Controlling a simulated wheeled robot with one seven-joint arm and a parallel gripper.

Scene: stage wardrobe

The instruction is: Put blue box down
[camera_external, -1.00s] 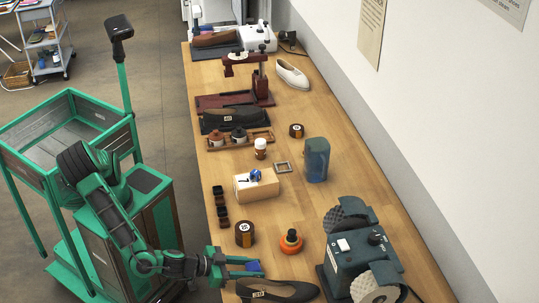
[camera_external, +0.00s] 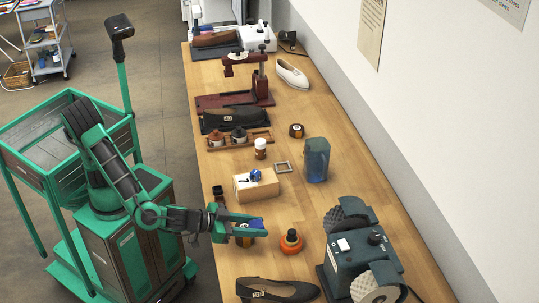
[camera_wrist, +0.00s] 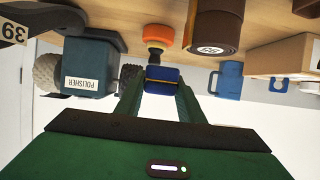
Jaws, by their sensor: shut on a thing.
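My gripper (camera_external: 250,227) reaches in from the left over the near part of the wooden workbench (camera_external: 290,205). It is shut on a small blue box (camera_wrist: 162,75), which sits between the two green fingers in the wrist view. In the external view the blue box is small and partly hidden by the fingers. It is held above the bench, and the gripper partly covers a brown roll (camera_external: 245,242). The wrist picture appears upside down, with the bench top along its upper edge.
An orange-based bottle (camera_external: 291,241) stands just right of the gripper. A polisher (camera_external: 358,254) is at the lower right, a black shoe (camera_external: 276,290) at the near edge.

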